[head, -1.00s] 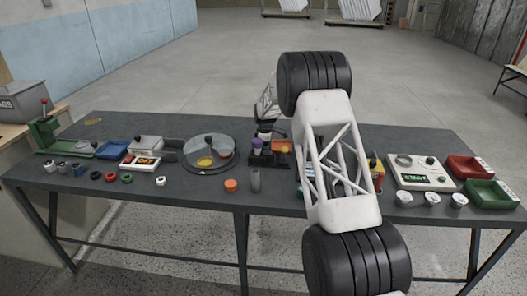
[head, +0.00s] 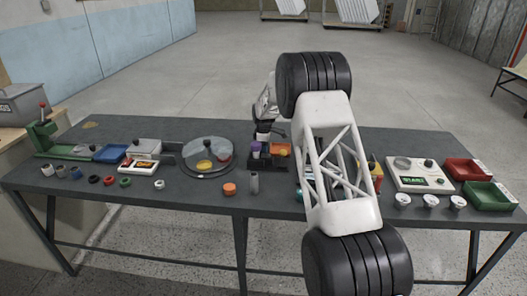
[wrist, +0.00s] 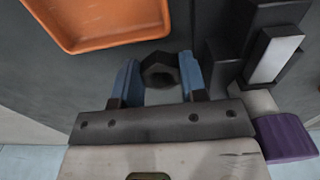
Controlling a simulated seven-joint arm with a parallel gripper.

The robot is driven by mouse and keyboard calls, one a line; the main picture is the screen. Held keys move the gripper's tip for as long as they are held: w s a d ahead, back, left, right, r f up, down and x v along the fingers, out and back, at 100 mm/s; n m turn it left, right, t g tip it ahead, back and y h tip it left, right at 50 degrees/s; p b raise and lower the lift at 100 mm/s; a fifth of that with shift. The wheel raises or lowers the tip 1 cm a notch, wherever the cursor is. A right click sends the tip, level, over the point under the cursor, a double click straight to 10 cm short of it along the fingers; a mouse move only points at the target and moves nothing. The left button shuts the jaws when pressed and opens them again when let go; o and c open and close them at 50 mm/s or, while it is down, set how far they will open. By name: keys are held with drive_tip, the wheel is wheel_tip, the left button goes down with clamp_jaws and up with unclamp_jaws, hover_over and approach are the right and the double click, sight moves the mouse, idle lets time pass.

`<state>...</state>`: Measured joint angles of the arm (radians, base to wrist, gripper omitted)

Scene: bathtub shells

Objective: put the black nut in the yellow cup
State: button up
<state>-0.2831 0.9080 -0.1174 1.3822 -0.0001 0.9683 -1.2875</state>
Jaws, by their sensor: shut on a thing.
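My gripper (wrist: 160,82) is shut on the black nut (wrist: 147,76), which sits between its two blue fingers in the wrist view. In the head view my gripper (head: 264,133) is over the back middle of the table, just behind a purple and an orange item; the nut cannot be made out there. A yellow round item, likely the yellow cup (head: 204,166), lies inside a round, clear-looking carousel (head: 188,171), left of my gripper. A red item (head: 223,159) is in there beside it.
An orange tray (wrist: 100,22) and a purple block (wrist: 287,138) are close to my gripper. Dark upright blocks (wrist: 268,50) stand to its right in the wrist view. An orange round piece (head: 229,189) and a grey cylinder (head: 254,184) stand at the table's front.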

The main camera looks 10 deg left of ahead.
wheel_tip(320, 180, up, 8)
drive_tip(key=shift+r, duration=0.25)
idle(0.4)
drive_tip(key=shift+d, duration=0.15)
drive_tip(key=d+f+m, duration=0.1)
drive_tip(key=d+m, duration=0.4)
drive_tip(key=d, duration=0.4)
drive_tip(key=w+d+f+m, duration=0.1)
drive_tip(key=d+f+m, duration=0.1)
drive_tip(key=d+m, duration=0.4)
drive_tip(key=d+f+m, duration=0.1)
drive_tip(key=d+m, duration=0.5)
drive_tip(key=d, duration=0.7)
drive_tip(key=shift+w+d+f, duration=0.2)
drive_tip(key=shift+w+d, duration=0.05)
drive_tip(key=shift+w, duration=0.1)
drive_tip(key=shift+d+f+m, duration=0.1)
drive_tip(key=shift+d+m, duration=0.4)
drive_tip(key=shift+d, duration=0.3)
